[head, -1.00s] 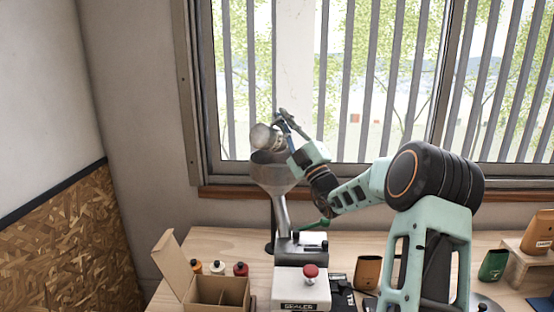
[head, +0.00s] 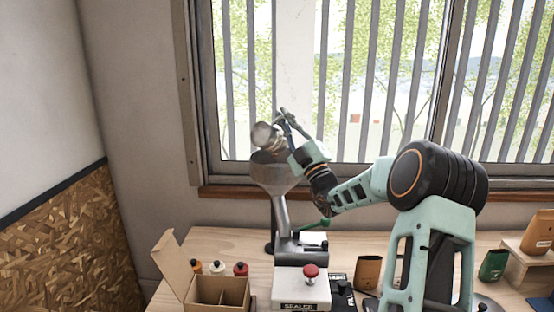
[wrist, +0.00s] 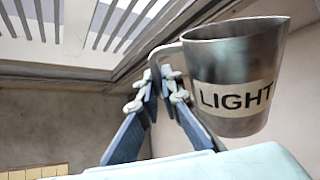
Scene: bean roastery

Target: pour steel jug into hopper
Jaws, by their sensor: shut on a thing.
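The steel jug (head: 266,136) is held above the hopper (head: 274,174), a grey metal funnel on a stand at the back of the bench. In the head view the jug is tilted over the hopper's mouth. In the wrist view the jug (wrist: 238,68) has a label reading "LIGHT", and its handle sits between my fingertips. My gripper (head: 286,118) is shut on the handle; it also shows in the wrist view (wrist: 166,88). The inside of the jug and of the hopper are hidden, and I see no beans falling.
A white sealer (head: 302,288) with a red knob stands in front of the hopper. An open cardboard box (head: 220,290) and several small bottles (head: 217,268) stand to the left. A brown pouch (head: 367,271) is right of the sealer. The window is close behind.

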